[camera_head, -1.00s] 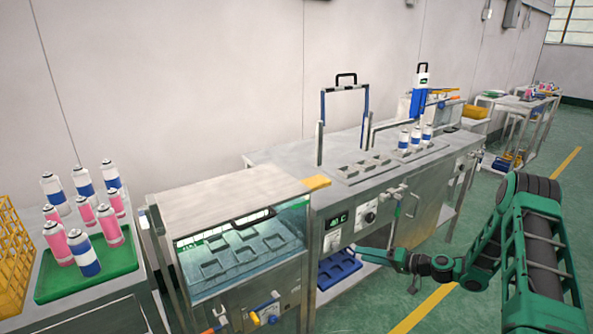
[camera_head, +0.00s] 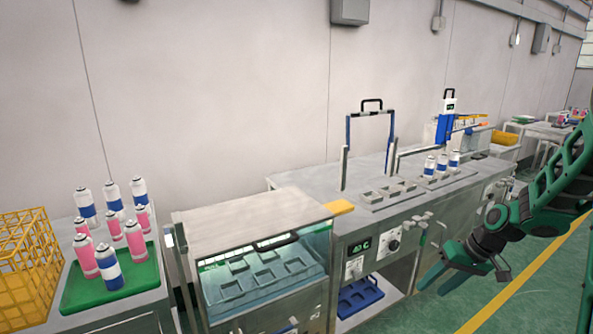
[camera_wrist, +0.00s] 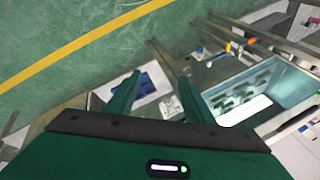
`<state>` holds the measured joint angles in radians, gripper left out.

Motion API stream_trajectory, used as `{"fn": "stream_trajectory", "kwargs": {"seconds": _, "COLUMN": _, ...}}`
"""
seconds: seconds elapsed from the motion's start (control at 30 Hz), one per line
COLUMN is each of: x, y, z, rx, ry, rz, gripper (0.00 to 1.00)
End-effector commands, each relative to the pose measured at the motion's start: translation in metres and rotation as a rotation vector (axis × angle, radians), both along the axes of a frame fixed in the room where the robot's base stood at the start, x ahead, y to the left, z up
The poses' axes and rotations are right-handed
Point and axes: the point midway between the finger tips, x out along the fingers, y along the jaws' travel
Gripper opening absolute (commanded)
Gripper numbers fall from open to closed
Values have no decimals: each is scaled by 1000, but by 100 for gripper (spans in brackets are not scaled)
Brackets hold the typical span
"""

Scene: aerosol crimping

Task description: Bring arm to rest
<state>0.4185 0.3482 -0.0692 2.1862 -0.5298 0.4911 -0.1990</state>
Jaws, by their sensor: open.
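My gripper (camera_head: 468,282) is at the right in the head view, in front of the steel workbench and above the floor. Its green jaws are apart with nothing between them. In the wrist view, the open fingers (camera_wrist: 160,92) point toward the bench's lower shelf and the water tank. My arm rises from the gripper to the right edge of the head view.
A steel bench (camera_head: 300,180) holds several blue-banded cans. A glass-fronted tank (camera_head: 262,270) stands beside it, with a blue tray (camera_head: 358,298) on a shelf. Cans stand on a green tray (camera_head: 140,288) by a yellow crate (camera_head: 25,265). Green floor (camera_head: 520,262) is open at right.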

Motion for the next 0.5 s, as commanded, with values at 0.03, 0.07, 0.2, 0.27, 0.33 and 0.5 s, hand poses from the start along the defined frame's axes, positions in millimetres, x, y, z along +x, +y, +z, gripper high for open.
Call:
{"fn": "stream_trajectory", "kwargs": {"seconds": 0.03, "x": -13, "y": -3, "z": 13, "rx": -32, "ry": 14, "rz": -15, "gripper": 48}}
{"fn": "stream_trajectory", "kwargs": {"seconds": 0.07, "x": -21, "y": -6, "z": 19, "rx": -49, "ry": 26, "rz": -26, "gripper": 48}}
{"fn": "stream_trajectory", "kwargs": {"seconds": 0.2, "x": -62, "y": -17, "z": 45, "rx": -123, "ry": 81, "rz": -83, "gripper": 48}}
{"fn": "stream_trajectory", "kwargs": {"seconds": 0.27, "x": -80, "y": -20, "z": 55, "rx": -149, "ry": 104, "rz": -110, "gripper": 48}}
{"fn": "stream_trajectory", "kwargs": {"seconds": 0.33, "x": -102, "y": -25, "z": 67, "rx": -180, "ry": 130, "rz": -146, "gripper": 48}}
{"fn": "stream_trajectory", "kwargs": {"seconds": 0.5, "x": -158, "y": -33, "z": 92, "rx": -237, "ry": 187, "rz": -241, "gripper": 48}}
